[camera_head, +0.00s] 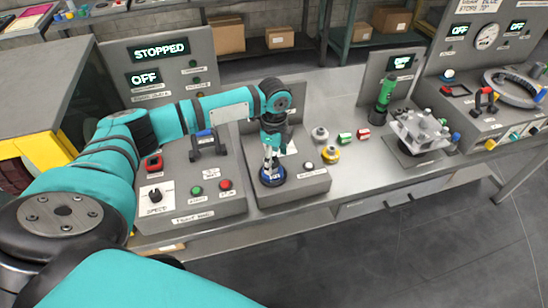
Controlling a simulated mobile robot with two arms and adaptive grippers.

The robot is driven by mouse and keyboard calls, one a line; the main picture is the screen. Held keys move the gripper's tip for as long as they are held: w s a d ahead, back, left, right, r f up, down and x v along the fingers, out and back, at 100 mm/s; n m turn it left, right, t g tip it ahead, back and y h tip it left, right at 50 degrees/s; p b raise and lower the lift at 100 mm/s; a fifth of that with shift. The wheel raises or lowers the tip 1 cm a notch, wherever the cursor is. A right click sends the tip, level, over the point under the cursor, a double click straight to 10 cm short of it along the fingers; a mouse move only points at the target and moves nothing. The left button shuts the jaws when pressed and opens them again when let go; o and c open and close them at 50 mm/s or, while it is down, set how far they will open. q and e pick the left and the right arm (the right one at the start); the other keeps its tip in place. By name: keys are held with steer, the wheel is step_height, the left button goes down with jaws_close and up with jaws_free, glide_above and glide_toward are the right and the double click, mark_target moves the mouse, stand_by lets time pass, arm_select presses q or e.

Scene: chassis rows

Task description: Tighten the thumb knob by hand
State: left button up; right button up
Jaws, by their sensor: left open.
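My left gripper (270,160) points down over a round dark-blue knob (272,178) on a low grey console (300,188). Its fingers are open, with the tips just above or at the knob's top; I cannot tell whether they touch it. No label that I can read says thumb knob, so I cannot tell for sure that this blue knob is it. The gripper hides part of the console's back. My right gripper is not in view.
Left of it stands a control panel (170,205) with green and red buttons and a STOPPED display (160,51). To the right on the bench are a yellow-based part (330,155), small cans (345,138), a green cylinder (386,92) and a white fixture (420,128).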

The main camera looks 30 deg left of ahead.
arm_select(q)
steer(key=shift+f, duration=0.65)
steer(key=c, duration=1)
steer(key=o, duration=0.4)
steer(key=c, duration=0.5)
steer(key=shift+s+m+p, duration=0.1)
steer(key=shift+m+p, duration=0.7)
steer(key=shift+m, duration=0.4)
steer(key=shift+m+p, duration=0.45)
steer(key=shift+m, duration=1.25)
